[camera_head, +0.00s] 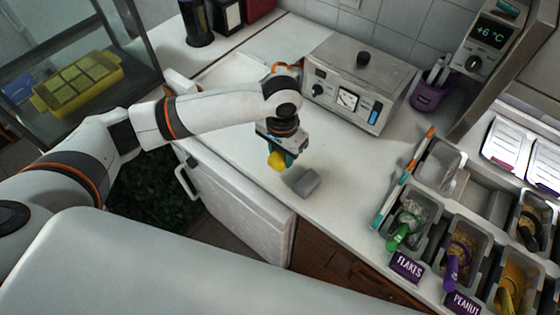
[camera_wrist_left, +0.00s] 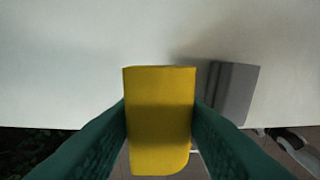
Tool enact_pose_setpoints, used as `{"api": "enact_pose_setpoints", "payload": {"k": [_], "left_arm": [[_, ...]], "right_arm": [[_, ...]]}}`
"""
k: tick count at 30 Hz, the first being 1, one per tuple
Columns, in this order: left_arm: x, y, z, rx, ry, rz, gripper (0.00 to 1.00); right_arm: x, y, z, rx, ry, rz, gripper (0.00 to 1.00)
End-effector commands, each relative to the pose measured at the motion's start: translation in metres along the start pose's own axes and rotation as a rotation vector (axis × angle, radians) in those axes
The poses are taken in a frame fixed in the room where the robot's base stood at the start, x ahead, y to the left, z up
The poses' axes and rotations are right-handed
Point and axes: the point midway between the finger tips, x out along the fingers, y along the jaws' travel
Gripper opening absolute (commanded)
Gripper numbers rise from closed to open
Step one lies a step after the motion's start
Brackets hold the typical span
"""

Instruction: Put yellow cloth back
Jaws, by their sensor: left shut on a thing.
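The yellow cloth (camera_head: 276,161) is a small folded block in my left gripper (camera_head: 282,156), above the white counter near its front edge. In the left wrist view the yellow cloth (camera_wrist_left: 160,115) stands between the two dark green fingers of the left gripper (camera_wrist_left: 160,120), which are shut on it from both sides. A grey block-like piece (camera_head: 306,182) lies on the counter just right of the gripper; it also shows in the left wrist view (camera_wrist_left: 233,92). My right gripper is not in view.
A metal device with a dial (camera_head: 357,85) stands behind the gripper. To the right are topping bins with labels FLAKES (camera_head: 407,267) and PEANUT (camera_head: 462,303), and long colored tools (camera_head: 403,180). A yellow tray (camera_head: 78,83) sits in a glass case at left. The counter's middle is mostly clear.

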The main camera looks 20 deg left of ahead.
Motion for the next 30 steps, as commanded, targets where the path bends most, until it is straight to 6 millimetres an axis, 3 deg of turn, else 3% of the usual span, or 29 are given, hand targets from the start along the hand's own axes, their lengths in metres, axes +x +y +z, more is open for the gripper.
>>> {"api": "enact_pose_setpoints", "payload": {"k": [12,23,24,27,30], "left_arm": [[0.044,0.000,0.000,-0.001,0.001,-0.001,0.19],[0.049,0.000,0.000,-0.002,-0.001,0.000,0.19],[0.049,0.000,0.000,-0.002,-0.001,0.000,0.43],[0.049,0.000,0.000,-0.002,-0.001,0.000,0.59],[0.049,0.000,0.000,-0.002,-0.001,0.000,0.59]], "right_arm": [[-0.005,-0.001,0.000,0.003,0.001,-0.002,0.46],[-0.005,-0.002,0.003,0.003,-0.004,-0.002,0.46],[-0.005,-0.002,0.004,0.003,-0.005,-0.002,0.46],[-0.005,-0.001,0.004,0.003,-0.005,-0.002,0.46],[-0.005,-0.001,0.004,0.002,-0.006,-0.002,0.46]]}}
